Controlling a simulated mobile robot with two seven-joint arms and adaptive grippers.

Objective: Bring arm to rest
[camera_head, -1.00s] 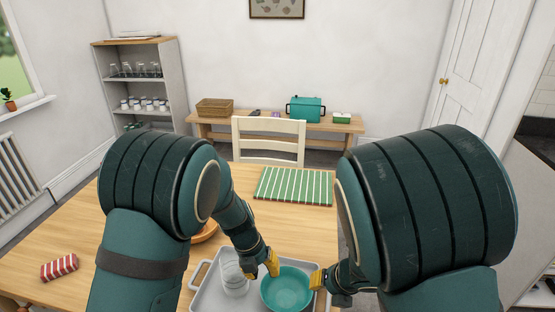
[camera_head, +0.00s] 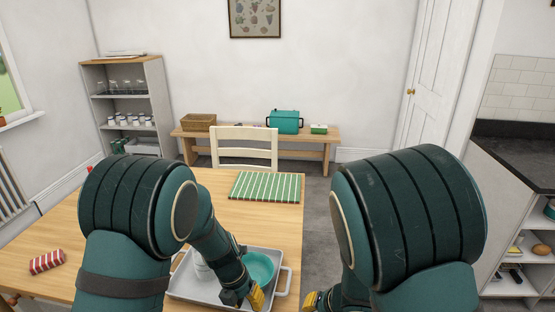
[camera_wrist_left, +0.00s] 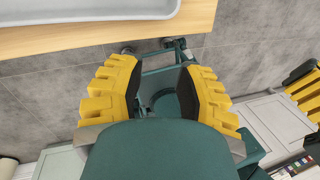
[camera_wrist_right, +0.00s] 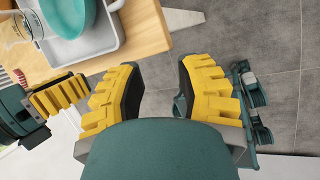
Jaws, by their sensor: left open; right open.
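My left gripper (camera_head: 256,298) is in front of the grey tray's near right corner in the head view. In the left wrist view its yellow fingers (camera_wrist_left: 155,95) are apart with nothing between them, over the grey floor. My right gripper (camera_head: 318,300) is low in the head view, right of the tray. In the right wrist view its fingers (camera_wrist_right: 155,95) are apart and empty beside the table's edge. The left gripper also shows at the left of the right wrist view. Part of each arm hides the tray and table.
The grey tray (camera_head: 282,284) on the wooden table (camera_head: 275,223) holds a teal bowl (camera_head: 262,266) and clear glassware (camera_head: 203,270). A green striped mat (camera_head: 265,187) and a red striped cloth (camera_head: 47,262) lie on the table. A counter (camera_head: 515,150) stands at right.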

